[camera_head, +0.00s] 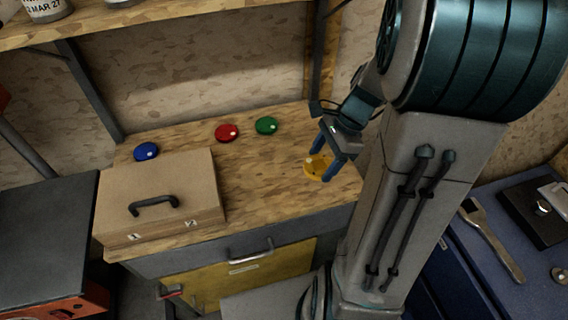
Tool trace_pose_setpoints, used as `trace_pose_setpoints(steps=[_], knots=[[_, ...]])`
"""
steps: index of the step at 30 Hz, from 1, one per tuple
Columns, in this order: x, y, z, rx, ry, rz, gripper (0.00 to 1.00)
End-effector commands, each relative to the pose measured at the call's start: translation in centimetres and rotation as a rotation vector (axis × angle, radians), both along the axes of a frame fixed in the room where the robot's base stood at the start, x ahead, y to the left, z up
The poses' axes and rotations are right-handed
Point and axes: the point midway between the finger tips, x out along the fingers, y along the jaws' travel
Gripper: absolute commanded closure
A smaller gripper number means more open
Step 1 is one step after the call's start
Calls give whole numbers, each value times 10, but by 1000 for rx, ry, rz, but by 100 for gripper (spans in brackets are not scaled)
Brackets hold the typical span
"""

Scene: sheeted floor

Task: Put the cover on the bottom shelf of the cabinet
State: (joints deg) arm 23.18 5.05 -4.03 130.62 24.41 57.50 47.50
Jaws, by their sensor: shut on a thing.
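A yellow round cover (313,172) is at the right end of the wooden worktop, between the fingers of my gripper (326,160). My gripper points down and is shut on it. I cannot tell whether the cover still touches the worktop. The cabinet (190,262) under the worktop has a grey drawer front with a bar handle (251,253) and a yellow door (212,283) below it. The bottom shelf is not in view.
Blue (146,151), red (227,132) and green (266,125) round covers lie along the back of the worktop (250,190). A brown case (160,195) fills its left side. A shelf (130,22) hangs above. A blue surface with tools (490,240) is at right.

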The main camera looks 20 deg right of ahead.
Motion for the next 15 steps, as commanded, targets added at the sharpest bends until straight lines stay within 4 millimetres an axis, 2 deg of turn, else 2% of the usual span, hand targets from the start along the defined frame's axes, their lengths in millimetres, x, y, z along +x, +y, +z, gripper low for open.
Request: trace_pose_setpoints(steps=[9,15], knots=[[54,45,-42,1,3,7,65],[72,60,-56,0,0,4,65]])
